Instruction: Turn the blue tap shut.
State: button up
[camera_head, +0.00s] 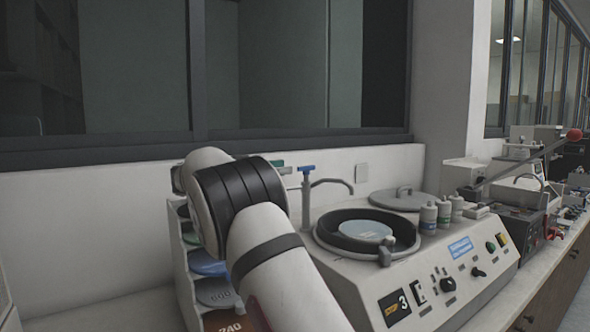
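The blue tap handle (306,168) sits on top of a thin grey upright pipe behind the polishing machine. It looks roughly level, and its exact turn angle is too small to tell. A curved grey spout (333,182) reaches right from the pipe toward the round bowl. My white arm with black bands (240,200) fills the area left of the tap. My gripper does not show; the arm links may hide it. No contact with the tap is visible.
The machine (440,275) has a black-rimmed bowl with a pale blue disc, plus knobs and switches on its front. Several small bottles (443,212) and a round grey lid (404,200) stand behind it. A rack of discs (215,292) is partly behind my arm.

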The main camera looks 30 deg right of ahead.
jog(key=shift+a, duration=1.4)
